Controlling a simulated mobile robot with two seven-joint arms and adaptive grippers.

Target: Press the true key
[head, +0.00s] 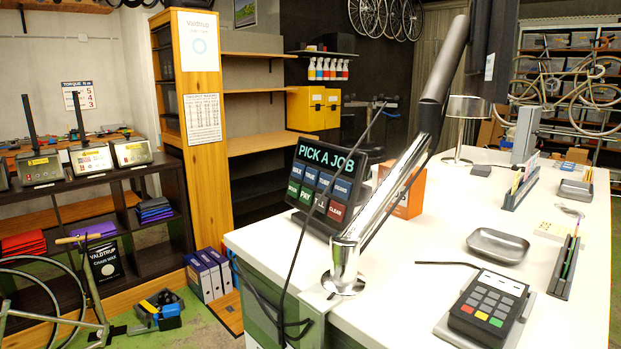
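The dark key panel (288,199) stands tilted on the near left part of the white counter, with "PICK A JOB" lit on its screen. Two rows of keys sit below the heading. The blue true key (310,176) is in the top row, second from the left, beside the wax key (297,171). The lower row has green keys, including the pay key (305,195), and a red clear key (336,210) at its right end. A black cable crosses in front of the panel. Neither of my grippers shows in the head view.
A chrome clamp post (345,265) with a slanted arm rises from the counter edge, close in front of the panel. An orange box (408,195) stands behind it. A card terminal (488,305) and a metal tray (498,244) sit at right. The middle of the counter (440,235) is clear.

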